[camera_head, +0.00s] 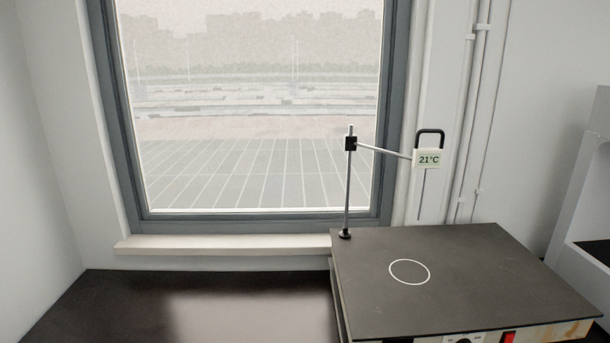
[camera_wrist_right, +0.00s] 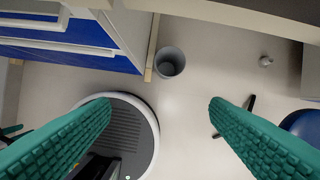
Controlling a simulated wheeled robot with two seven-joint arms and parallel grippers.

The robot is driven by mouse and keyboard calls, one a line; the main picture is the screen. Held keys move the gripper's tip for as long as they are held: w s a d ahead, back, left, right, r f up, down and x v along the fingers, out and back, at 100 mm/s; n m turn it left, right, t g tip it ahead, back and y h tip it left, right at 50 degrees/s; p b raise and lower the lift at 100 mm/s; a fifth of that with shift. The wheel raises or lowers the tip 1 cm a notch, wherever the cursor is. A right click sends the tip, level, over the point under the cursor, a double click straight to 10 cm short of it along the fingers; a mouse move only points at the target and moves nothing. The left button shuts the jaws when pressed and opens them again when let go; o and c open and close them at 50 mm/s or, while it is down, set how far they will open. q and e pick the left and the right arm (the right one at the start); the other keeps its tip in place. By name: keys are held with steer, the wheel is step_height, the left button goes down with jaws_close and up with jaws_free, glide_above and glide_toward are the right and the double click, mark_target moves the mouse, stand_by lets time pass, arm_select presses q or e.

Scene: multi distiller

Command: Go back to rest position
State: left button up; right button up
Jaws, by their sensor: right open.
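My right gripper (camera_wrist_right: 160,112) shows in the right wrist view as two green ridged fingers spread wide apart. It is open with nothing between the fingers, and the floor lies below it. Neither gripper shows in the head view. My left gripper is in no view. The head view shows a hot plate (camera_head: 470,285) with a dark flat top and a white ring on it, standing on the dark bench. A thin stand with a thermometer display (camera_head: 428,158) reading 21°C rises at its back left corner.
The dark bench (camera_head: 200,310) is bare left of the hot plate. A window (camera_head: 250,110) is behind it. A white machine (camera_head: 590,190) stands at the right edge. In the wrist view, a grey bin (camera_wrist_right: 170,62) stands on the floor near a blue-and-white cabinet (camera_wrist_right: 70,40).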

steer(key=s+f+g, duration=0.1)
steer(key=s+f, duration=0.1)
steer(key=f, duration=0.7)
steer(key=s+f, duration=0.3)
steer(key=f, duration=0.6)
steer(key=s+d+f+g, duration=0.1)
steer(key=s+d+f, duration=0.2)
steer(key=s+f, duration=0.9)
steer(key=shift+s+d, duration=0.15)
steer(key=shift+s, duration=1.1)
